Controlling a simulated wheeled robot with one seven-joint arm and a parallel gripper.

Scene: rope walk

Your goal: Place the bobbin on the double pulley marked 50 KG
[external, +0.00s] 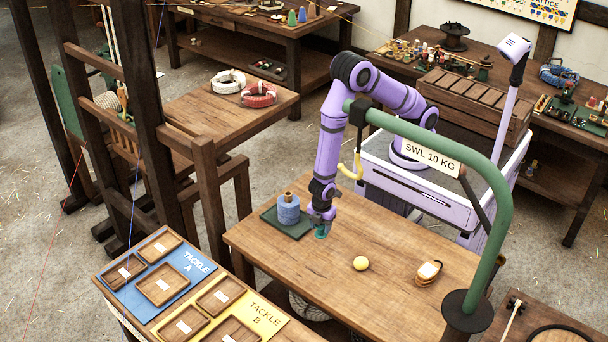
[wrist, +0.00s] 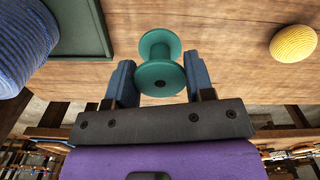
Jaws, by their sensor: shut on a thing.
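The teal bobbin (wrist: 160,74) is between the two fingers of my gripper (wrist: 160,82) in the wrist view, which are shut on it. In the external view my gripper (external: 321,229) points down over the wooden table, just right of the green tray, with the bobbin (external: 321,234) small at its tip. I cannot tell how far the bobbin is above the wood. A wooden pulley block (external: 429,272) lies on the table's right side; no marking on it is readable, and I cannot tell if it is double. I see no readable 50 KG mark.
A blue twine spool (external: 288,209) stands on the green tray (external: 272,218). A yellow ball (external: 361,264) lies between my gripper and the block. A green crane arm with a SWL 10 KG sign (external: 432,158) arches over the table's right. Labelled wooden trays (external: 163,285) sit front left.

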